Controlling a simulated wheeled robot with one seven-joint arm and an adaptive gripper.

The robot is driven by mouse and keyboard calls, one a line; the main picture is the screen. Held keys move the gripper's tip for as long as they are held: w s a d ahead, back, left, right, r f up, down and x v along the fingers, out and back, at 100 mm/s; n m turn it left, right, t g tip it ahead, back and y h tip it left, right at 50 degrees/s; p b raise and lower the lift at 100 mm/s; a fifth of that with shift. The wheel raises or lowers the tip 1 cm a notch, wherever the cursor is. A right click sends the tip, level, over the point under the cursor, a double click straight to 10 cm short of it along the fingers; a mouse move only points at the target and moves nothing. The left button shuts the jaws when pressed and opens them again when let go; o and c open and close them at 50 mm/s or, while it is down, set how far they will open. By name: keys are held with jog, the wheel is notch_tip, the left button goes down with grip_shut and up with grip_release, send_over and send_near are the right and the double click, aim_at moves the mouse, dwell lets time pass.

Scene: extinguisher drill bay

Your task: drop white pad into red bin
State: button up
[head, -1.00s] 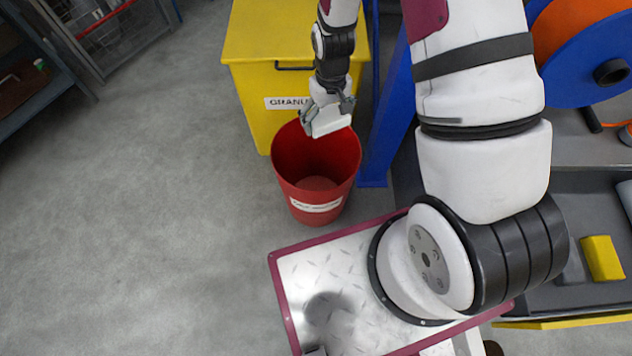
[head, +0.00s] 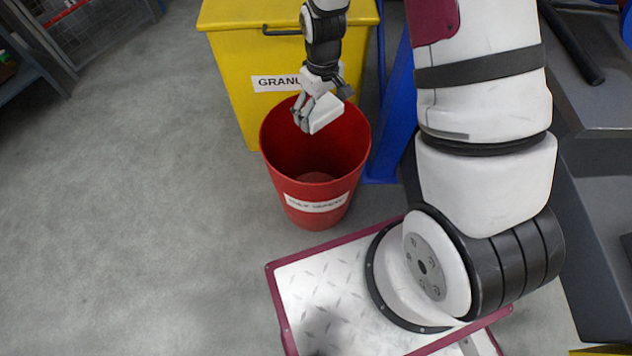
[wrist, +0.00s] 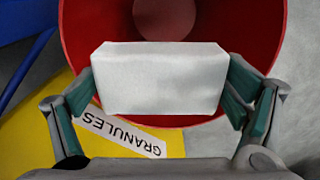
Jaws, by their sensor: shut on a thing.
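The white pad (wrist: 160,80) is a small white block held between the two fingers of my gripper (wrist: 160,95) in the wrist view. In the head view my gripper (head: 318,110) holds the white pad (head: 322,113) over the back part of the red bin's opening. The red bin (head: 317,190) stands upright on the floor with a white label on its front. Its mouth is open, and it also shows behind the pad in the wrist view (wrist: 85,30). The inside that I can see looks empty.
A yellow box (head: 230,85) labelled granules stands right behind the bin. A blue post (head: 395,120) rises to the bin's right. Grey workbench surfaces (head: 590,110) lie at the far right. The grey floor (head: 140,210) at left is clear.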

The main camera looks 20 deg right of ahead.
jog(key=shift+f+b, duration=2.25)
jog(key=shift+f, duration=0.9)
jog(key=o, duration=0.8)
jog(key=shift+o, duration=0.2)
jog(key=shift+r, duration=0.1)
notch_tip(320, 180, up, 12)
jog(key=shift+f, duration=0.1)
